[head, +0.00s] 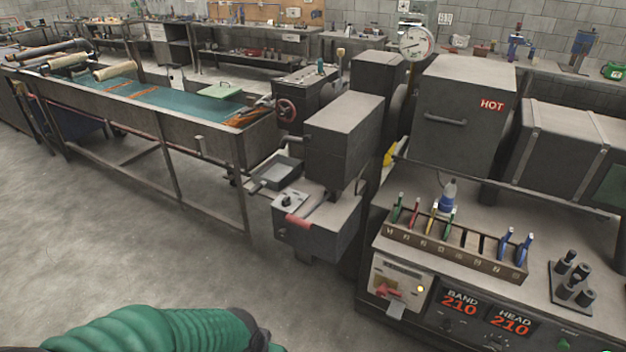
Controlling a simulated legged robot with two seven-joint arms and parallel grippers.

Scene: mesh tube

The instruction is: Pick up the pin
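No single object can be made out for certain as the pin. A wooden rack (452,252) on the machine bench has slots holding upright tools with green, red, yellow and blue handles. Some slots toward its right are empty. To its right, several dark upright cylinders (572,280) stand on a small dark plate; they may be pins, but I cannot tell. Neither of my grippers shows in the head view. A green ribbed sleeve ending in a dark part crosses the bottom left edge; it seems to be part of my own body.
A dark box marked HOT (462,115) stands behind the rack. A bottle (448,193) stands close behind the rack. The front panel shows two 210 readouts (488,318). A grey machine (333,150) and a long trough table (175,120) stand left. The concrete floor (130,240) is clear.

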